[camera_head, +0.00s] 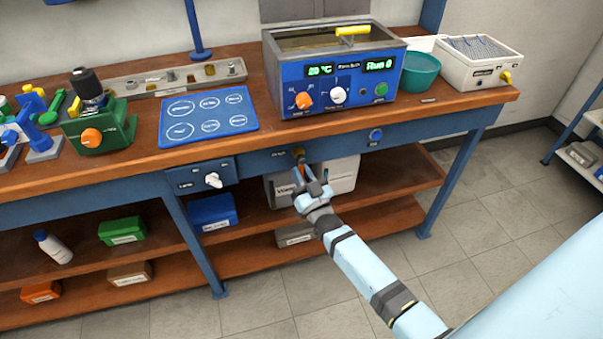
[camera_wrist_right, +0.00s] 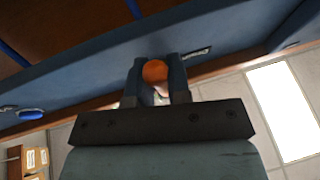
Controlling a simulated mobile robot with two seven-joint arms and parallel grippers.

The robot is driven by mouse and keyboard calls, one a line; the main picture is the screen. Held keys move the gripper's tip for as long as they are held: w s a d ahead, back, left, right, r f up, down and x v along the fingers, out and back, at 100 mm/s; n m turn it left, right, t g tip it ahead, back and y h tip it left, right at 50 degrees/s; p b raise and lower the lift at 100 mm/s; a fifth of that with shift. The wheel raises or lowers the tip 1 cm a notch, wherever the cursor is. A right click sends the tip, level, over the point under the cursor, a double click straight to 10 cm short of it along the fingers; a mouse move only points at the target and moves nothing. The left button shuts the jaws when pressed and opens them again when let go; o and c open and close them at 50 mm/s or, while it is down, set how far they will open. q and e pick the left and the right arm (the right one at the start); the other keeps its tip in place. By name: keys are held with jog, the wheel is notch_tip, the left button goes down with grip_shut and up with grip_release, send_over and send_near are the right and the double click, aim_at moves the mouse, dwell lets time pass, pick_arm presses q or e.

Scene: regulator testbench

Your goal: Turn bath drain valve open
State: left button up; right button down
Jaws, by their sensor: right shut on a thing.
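The bath drain valve sits on the blue front rail of the bench, below the blue water bath (camera_head: 332,78). A small brass-coloured part (camera_head: 298,151) of the valve shows above my fingers in the head view. My right gripper (camera_head: 304,176) reaches up to it from the front and is shut on the valve's handle. In the right wrist view the round orange handle (camera_wrist_right: 155,71) sits between the two dark fingers. The rest of the handle is mostly hidden by the fingers, so its exact angle cannot be told. My left gripper is not in view.
A white knob (camera_head: 213,180) is on the rail to the left, and a blue knob (camera_head: 375,135) to the right. White boxes (camera_head: 343,174) stand on the shelf behind my gripper. The floor in front is clear.

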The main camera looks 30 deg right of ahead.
jog(key=c, duration=1.1)
grip_release()
jog(key=v, duration=1.3)
jog(key=shift+s+p, duration=0.35)
jog(key=shift+s, duration=0.1)
jog(key=shift+f, duration=0.15)
